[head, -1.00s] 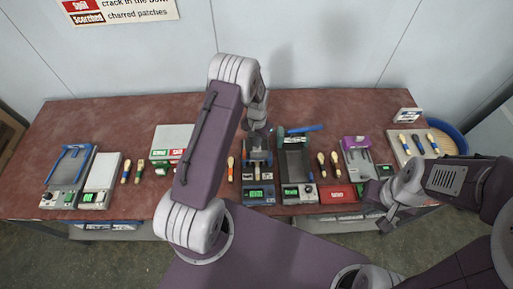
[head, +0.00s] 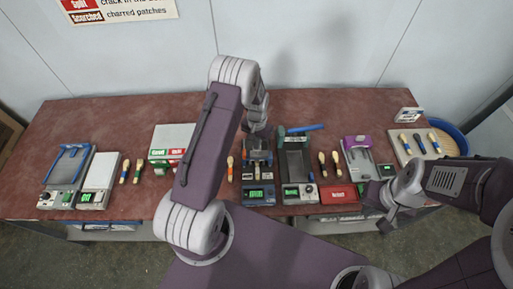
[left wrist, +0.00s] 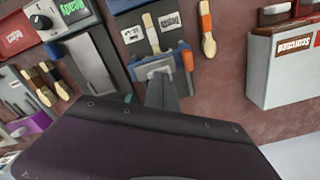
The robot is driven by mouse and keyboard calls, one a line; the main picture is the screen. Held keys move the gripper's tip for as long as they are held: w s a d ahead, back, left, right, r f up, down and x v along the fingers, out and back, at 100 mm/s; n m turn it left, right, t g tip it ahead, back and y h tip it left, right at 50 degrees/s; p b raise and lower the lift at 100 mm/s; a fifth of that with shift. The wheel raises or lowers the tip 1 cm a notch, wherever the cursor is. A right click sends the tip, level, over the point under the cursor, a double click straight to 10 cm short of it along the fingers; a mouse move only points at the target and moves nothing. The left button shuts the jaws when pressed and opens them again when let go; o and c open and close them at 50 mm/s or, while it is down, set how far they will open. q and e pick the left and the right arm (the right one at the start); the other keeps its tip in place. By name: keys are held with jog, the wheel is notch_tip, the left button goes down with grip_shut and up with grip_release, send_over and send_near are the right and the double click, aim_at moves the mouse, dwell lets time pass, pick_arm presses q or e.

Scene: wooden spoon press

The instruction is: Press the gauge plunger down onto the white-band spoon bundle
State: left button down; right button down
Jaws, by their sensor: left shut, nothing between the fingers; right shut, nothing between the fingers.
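The gauge (head: 258,195) stands at the middle front of the table, with a blue base and a green-lit display. In the left wrist view its blue frame (left wrist: 180,50) has a grey plunger top (left wrist: 155,68) and an orange part at one side. A pale spoon bundle (left wrist: 150,32) lies in the gauge between two small labels; its band is hard to make out. My left gripper (head: 257,135) is shut and empty, over the rear of the gauge. In the wrist view its fingers (left wrist: 160,85) are at the plunger top; contact is unclear. My right gripper (head: 385,222) is shut and empty near the table's right front.
A dark device (head: 295,165) stands close right of the gauge, with a red tray (head: 339,195) beyond. An orange-band spoon bundle (head: 230,168) lies left of the gauge. A purple-topped device (head: 357,155) is further right. A white sorting box (head: 172,137) stands left. The table's back is mostly clear.

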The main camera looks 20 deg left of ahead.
pick_arm(q)
jog(key=shift+f+b, duration=0.5)
jog(key=shift+f, duration=0.25)
dwell(0.3)
notch_tip(320, 180, up, 7)
jog(key=p, duration=0.5)
jog(key=shift+r, duration=0.15)
dwell(0.3)
